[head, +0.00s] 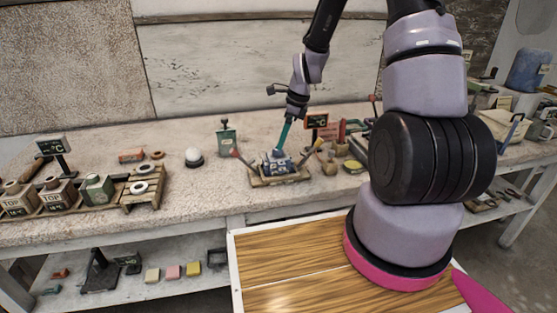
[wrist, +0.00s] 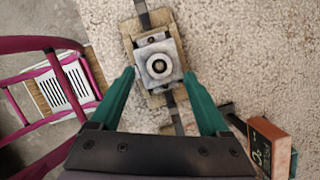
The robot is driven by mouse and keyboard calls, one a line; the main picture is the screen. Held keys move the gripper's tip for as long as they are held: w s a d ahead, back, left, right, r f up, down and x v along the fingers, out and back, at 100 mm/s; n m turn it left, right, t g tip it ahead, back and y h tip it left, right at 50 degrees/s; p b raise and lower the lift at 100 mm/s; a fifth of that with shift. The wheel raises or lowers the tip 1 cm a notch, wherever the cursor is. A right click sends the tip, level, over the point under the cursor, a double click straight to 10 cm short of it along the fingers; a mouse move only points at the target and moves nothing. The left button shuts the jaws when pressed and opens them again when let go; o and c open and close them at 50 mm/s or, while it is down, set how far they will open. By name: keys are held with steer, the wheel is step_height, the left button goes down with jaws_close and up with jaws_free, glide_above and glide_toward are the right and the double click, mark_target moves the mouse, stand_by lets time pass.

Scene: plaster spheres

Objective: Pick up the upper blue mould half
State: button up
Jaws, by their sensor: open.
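The blue mould (head: 277,166) sits on a wooden cradle (head: 258,182) on the bench in the head view. Its seam between upper and lower halves is too small to make out there. In the wrist view its top (wrist: 172,47) looks pale grey, with a round ring and dark hole in the middle. My gripper (head: 279,150) points down just above the mould in the head view. In the wrist view my gripper (wrist: 158,76) has its two teal fingers apart, one on each side of the mould's near part, with nothing held between them.
An orange-framed display (head: 317,121) stands close behind on the right. A green box (head: 227,141) and a white sphere (head: 193,155) stand to the left. Bare bench lies in front of the sphere.

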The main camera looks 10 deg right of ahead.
mark_target(279, 157)
steer(key=x, duration=0.3)
steer(key=shift+f, duration=0.1)
jaws_close()
stand_by(1.4)
